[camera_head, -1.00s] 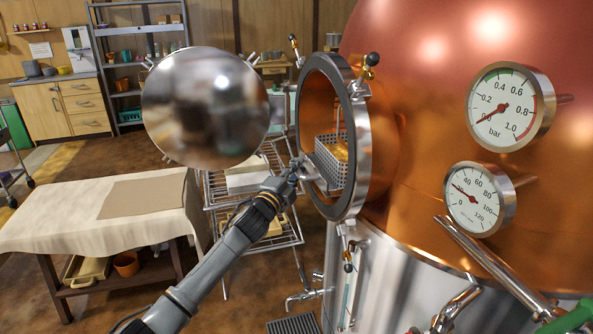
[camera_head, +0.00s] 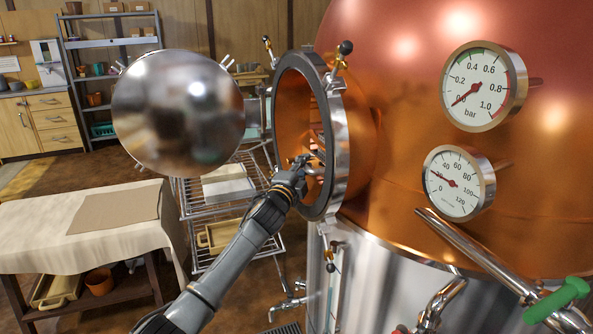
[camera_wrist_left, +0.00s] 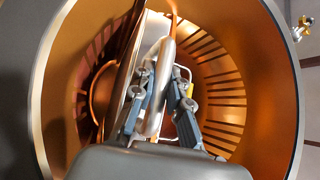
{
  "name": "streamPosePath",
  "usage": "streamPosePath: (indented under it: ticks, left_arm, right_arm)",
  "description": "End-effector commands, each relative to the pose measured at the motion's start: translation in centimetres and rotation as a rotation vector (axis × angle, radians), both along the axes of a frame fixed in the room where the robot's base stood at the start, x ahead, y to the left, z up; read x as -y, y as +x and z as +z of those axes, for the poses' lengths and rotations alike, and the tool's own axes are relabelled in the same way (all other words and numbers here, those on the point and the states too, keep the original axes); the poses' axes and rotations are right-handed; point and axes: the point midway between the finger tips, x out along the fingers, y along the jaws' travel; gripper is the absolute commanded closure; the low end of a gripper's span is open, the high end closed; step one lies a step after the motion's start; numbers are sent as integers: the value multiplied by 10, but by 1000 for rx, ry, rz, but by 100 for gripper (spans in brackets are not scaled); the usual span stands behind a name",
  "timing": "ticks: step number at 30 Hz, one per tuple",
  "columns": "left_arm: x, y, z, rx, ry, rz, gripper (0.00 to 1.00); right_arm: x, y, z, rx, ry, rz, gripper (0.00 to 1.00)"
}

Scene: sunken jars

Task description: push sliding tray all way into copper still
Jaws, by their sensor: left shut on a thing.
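The copper still (camera_head: 400,120) fills the right of the head view, with its round steel-rimmed opening (camera_head: 335,130) facing left. My left gripper (camera_head: 305,165) reaches into this opening. In the left wrist view its fingers (camera_wrist_left: 158,105) are closed on an upright, rounded silver bar (camera_wrist_left: 154,118), which looks like the handle of the sliding tray. A grey metal sheet (camera_wrist_left: 150,38), apparently part of the tray, stands behind the bar inside the copper chamber. The tray's far end is hidden, and I cannot tell how deep it sits. My right gripper is not in view.
The round polished door (camera_head: 178,112) hangs open left of the opening. A wire rack cart (camera_head: 228,185) stands below it, and a cloth-covered table (camera_head: 85,225) is at left. Gauges (camera_head: 484,87) and a green-handled lever (camera_head: 556,300) project at right.

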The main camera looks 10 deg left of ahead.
Motion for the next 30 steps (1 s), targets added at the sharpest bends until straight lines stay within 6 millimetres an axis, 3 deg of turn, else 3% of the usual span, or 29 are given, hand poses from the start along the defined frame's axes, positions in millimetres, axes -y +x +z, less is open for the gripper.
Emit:
streamPosePath:
  ticks: [3,4,7,20,30]
  left_arm:
    - [1,0,1,2,-1,-3,100]
    - [1,0,1,2,-1,-3,81]
    - [1,0,1,2,-1,-3,61]
    - [-1,-6,0,2,-1,-2,61]
    - [-9,-51,-8,2,0,-4,61]
  right_arm:
    - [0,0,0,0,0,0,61]
    - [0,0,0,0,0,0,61]
    - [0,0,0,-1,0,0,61]
    - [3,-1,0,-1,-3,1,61]
    - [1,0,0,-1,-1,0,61]
